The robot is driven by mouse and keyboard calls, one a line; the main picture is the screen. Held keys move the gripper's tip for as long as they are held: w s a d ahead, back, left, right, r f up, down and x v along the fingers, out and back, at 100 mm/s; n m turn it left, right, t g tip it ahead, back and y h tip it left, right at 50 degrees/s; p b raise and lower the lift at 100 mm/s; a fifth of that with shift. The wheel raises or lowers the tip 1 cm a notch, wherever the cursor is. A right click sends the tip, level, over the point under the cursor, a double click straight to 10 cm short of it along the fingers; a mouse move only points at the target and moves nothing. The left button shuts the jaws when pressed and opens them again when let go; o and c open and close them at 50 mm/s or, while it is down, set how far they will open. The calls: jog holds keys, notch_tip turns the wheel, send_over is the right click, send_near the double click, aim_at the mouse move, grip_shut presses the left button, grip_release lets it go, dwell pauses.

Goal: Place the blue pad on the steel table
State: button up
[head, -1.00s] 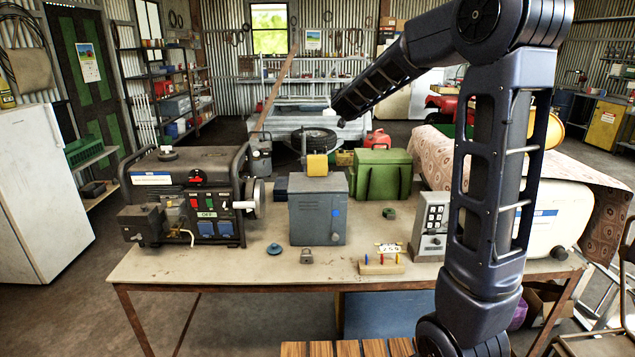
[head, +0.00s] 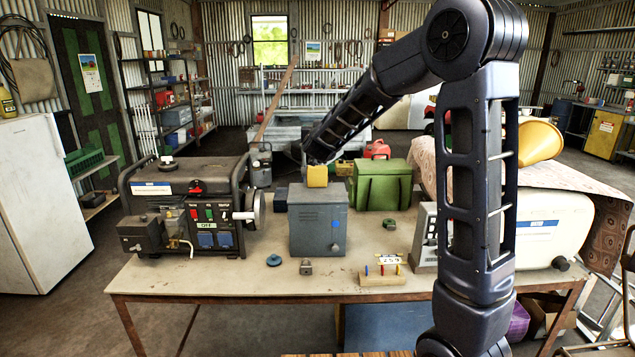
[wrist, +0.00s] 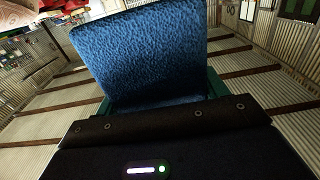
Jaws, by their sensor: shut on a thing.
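The blue pad (wrist: 140,55) fills the upper middle of the wrist view, with a textured blue face. My gripper (wrist: 158,106) is shut on it at the pad's lower edge, and green parts show at both sides. In the head view my arm reaches away over the bench, and its far end drops behind the yellow block on the grey box. The gripper and pad are hidden there. I cannot tell for sure which surface is the steel table; a grey metal structure (head: 285,128) stands behind the bench.
The near bench (head: 190,282) holds a generator (head: 190,205), a grey box (head: 318,220) with a yellow block (head: 317,176), a green case (head: 381,187) and small items. A white tank (head: 545,235) stands at right. Open floor (head: 75,295) lies at left.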

notch_tip(320, 180, down, 17)
jog(key=shift+f, duration=0.1)
dwell(0.5)
jog(key=shift+f, duration=0.1)
jog(key=o, duration=1)
